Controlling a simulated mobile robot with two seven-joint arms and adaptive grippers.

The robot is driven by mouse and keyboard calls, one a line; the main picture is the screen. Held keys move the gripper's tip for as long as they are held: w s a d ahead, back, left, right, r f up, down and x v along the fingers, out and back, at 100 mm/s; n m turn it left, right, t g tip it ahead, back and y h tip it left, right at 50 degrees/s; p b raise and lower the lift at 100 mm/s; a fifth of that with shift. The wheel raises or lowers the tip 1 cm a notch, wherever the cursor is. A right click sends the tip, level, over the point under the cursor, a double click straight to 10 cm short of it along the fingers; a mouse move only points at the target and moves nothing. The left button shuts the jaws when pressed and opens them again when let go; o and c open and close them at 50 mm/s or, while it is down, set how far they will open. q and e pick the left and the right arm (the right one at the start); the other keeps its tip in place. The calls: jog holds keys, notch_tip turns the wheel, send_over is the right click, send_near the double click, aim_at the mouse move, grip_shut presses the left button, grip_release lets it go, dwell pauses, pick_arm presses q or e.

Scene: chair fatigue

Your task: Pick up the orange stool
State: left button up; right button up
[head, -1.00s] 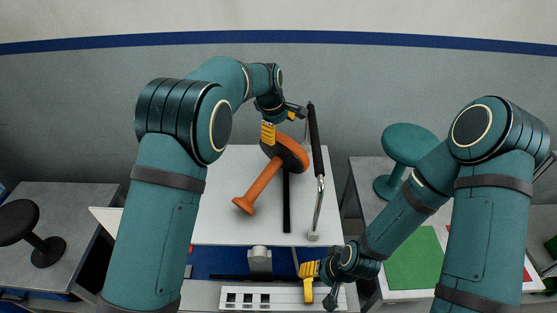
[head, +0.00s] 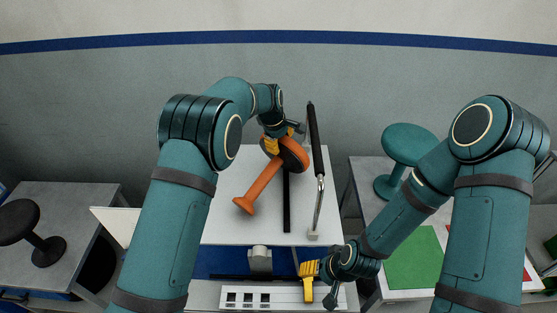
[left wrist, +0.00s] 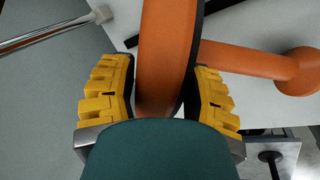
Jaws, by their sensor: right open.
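The orange stool (head: 264,188) lies tilted on the white table, its dark-edged round seat (head: 292,153) at the back and its flared foot toward the front left. My left gripper (head: 283,138) is at the upper edge of this seat. In the left wrist view, its yellow fingers (left wrist: 165,95) stand on both sides of the orange seat (left wrist: 163,50), very close to it. I cannot tell whether both press on it. The stool's stem and foot (left wrist: 292,70) extend to the right there. My right gripper (head: 309,281) is open and empty, low at the front.
A black-and-silver rod-like tool (head: 317,160) stands just right of the stool on the white table (head: 225,222). A dark bar lies between them. A teal stool (head: 407,145) is on the right table, and a black stool (head: 42,250) is on the left table.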

pick_arm(q)
grip_shut()
jog(key=shift+w+r, duration=0.1)
jog(key=shift+r, duration=0.05)
